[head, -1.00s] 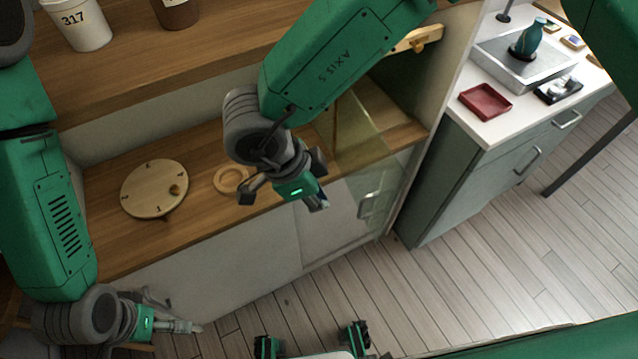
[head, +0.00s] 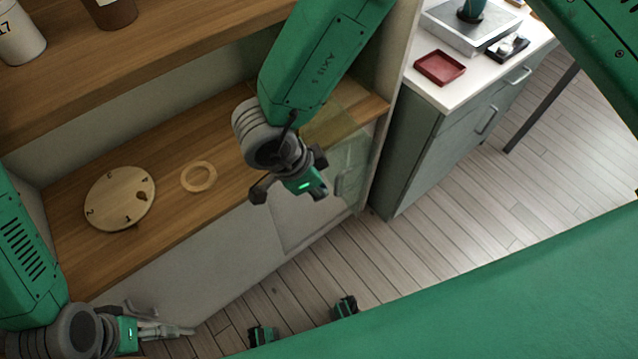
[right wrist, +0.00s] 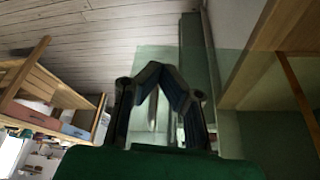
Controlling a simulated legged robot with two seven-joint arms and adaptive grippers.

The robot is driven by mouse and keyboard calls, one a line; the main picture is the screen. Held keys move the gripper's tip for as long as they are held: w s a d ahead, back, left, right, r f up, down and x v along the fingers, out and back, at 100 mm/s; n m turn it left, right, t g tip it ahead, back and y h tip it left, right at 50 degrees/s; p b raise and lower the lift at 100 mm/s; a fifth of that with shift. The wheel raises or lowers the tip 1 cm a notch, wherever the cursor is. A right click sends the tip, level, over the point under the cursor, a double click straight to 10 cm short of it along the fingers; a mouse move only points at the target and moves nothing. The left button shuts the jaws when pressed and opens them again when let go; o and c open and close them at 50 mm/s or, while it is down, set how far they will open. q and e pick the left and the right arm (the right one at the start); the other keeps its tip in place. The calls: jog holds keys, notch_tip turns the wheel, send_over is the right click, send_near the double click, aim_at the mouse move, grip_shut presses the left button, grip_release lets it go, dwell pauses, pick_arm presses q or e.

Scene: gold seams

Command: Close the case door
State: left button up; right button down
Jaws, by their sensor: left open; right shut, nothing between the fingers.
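The case door is a clear greenish glass panel (head: 350,152) at the right end of the wooden case, partly hidden by my right arm. Its handle (head: 340,183) shows just right of my right gripper (head: 304,183). The door's exact angle is hard to tell. My right gripper is shut and empty, in front of the case. In the right wrist view its fingertips (right wrist: 162,72) meet in front of the glass, and a pale upright bar, perhaps the handle (right wrist: 153,112), shows between the fingers. Contact cannot be told. My left gripper (head: 185,331) is open, low at the left, away from the door.
On the case's wooden shelf lie a round wooden dial (head: 120,198) and a wooden ring (head: 199,176). Cups (head: 18,38) stand on the upper board. A green cabinet (head: 420,140) with a red tray (head: 440,67) stands right of the case.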

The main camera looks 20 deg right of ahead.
jog(key=w+d+n+t+y+p, duration=0.1)
jog(key=w+d+n+t+p, duration=0.25)
jog(key=d, duration=0.55)
jog(key=w+d+n+y+p, duration=0.1)
jog(key=w+d+n+p, duration=0.25)
jog(key=d+n, duration=0.45)
jog(key=w+d+n+y+b, duration=0.1)
jog(key=w+d+n+b, duration=0.2)
jog(key=w, duration=0.5)
jog(key=w+d+n+y+b, duration=0.2)
jog(key=w+n, duration=0.3)
jog(key=w, duration=0.4)
jog(key=shift+d+t+b, duration=0.45)
jog(key=shift+d+b, duration=0.1)
jog(key=shift+w+r, duration=0.15)
jog(key=shift+w, duration=0.05)
